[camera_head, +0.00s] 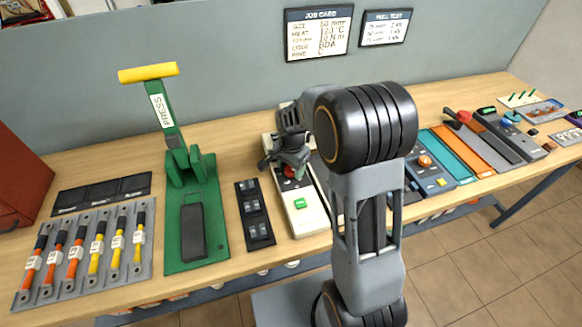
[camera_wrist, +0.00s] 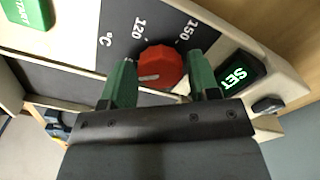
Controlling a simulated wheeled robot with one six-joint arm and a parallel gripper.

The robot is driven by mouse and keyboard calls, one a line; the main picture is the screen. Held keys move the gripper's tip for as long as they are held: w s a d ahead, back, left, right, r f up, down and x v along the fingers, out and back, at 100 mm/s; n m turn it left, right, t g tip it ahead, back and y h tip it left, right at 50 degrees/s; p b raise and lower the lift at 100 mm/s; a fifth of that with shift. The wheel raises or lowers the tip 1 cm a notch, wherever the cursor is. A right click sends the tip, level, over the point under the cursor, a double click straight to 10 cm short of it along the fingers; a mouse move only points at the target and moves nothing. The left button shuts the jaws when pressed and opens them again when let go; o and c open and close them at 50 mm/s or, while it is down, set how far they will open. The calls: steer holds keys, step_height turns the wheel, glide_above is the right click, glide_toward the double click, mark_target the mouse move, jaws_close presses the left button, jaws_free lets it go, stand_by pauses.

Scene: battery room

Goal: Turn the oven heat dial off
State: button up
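The oven heat dial (camera_wrist: 161,67) is a red knob on a dark panel, with 120, 150 and °C printed around it. My gripper (camera_wrist: 162,72) has its two green fingers on either side of the dial, spread apart with the dial between them. Only narrow gaps show, and firm contact is not visible. In the head view the red dial (camera_head: 290,172) shows partly below my gripper (camera_head: 289,163), on the pale oven unit (camera_head: 311,222). Which mark the dial points to cannot be made out.
A lit green SET display (camera_wrist: 238,72) and a green START button (camera_wrist: 27,10) flank the dial. A green press (camera_head: 183,205), a dark three-slot strip (camera_head: 254,213) and a tool rack (camera_head: 85,250) stand left. A blue-grey device (camera_head: 428,168) stands right.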

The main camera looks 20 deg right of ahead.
mark_target(291, 169)
steer(key=c, duration=0.6)
steer(key=shift+c, duration=0.2)
steer(key=shift+n, duration=0.3)
steer(key=n, duration=0.6)
steer(key=shift+n+b, duration=0.3)
steer(key=shift+b, duration=0.05)
steer(key=n, duration=0.6)
steer(key=shift+n, duration=0.5)
steer(key=o, duration=0.9)
steer(key=shift+o, duration=0.2)
step_height(291, 169, up, 14)
